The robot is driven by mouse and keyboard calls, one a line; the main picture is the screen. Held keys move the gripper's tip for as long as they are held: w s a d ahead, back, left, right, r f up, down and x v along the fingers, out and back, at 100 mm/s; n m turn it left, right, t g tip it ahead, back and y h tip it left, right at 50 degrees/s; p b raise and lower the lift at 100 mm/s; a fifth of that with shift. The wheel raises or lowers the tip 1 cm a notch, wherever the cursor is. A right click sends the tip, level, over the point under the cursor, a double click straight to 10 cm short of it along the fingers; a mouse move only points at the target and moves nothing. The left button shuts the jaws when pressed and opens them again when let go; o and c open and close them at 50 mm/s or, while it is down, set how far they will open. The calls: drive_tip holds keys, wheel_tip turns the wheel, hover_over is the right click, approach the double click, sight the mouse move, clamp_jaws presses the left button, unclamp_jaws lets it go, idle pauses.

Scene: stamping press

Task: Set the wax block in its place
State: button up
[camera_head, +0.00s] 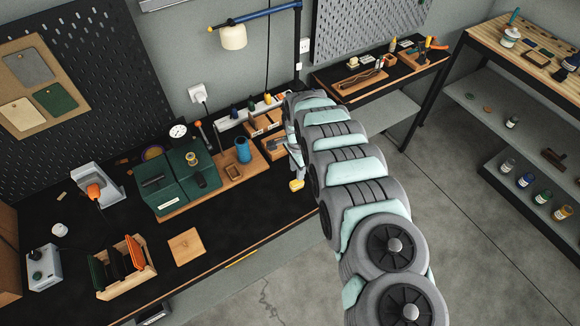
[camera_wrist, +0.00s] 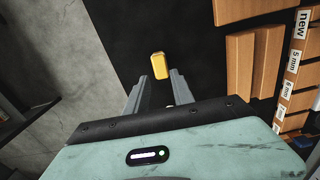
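The wax block (camera_wrist: 158,66) is a small yellow piece with rounded corners. In the wrist view it sits just beyond my fingertips, roughly centred between them, with dark bench surface around it. In the head view the yellow wax block (camera_head: 296,184) shows near the right end of the black bench, beside my arm. My gripper (camera_wrist: 159,76) is open, with a clear gap between its two fingers, and they appear apart from the block. A small wooden tray (camera_head: 234,172) stands on a wooden board to the left; it looks empty.
A blue cup (camera_head: 243,150) stands near the small tray. Labelled wooden bins (camera_wrist: 289,85) and wooden pieces (camera_wrist: 254,60) lie right of the block in the wrist view. A green press-like machine (camera_head: 187,182) stands farther left. The bench front edge and grey floor are close to the block.

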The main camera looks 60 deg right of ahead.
sight(297, 182)
wheel_tip(297, 182, down, 7)
drive_tip(key=b, duration=0.4)
clamp_jaws()
drive_tip(key=shift+r, duration=0.1)
drive_tip(key=shift+r+p, duration=1.65)
drive_tip(key=shift+r, duration=0.35)
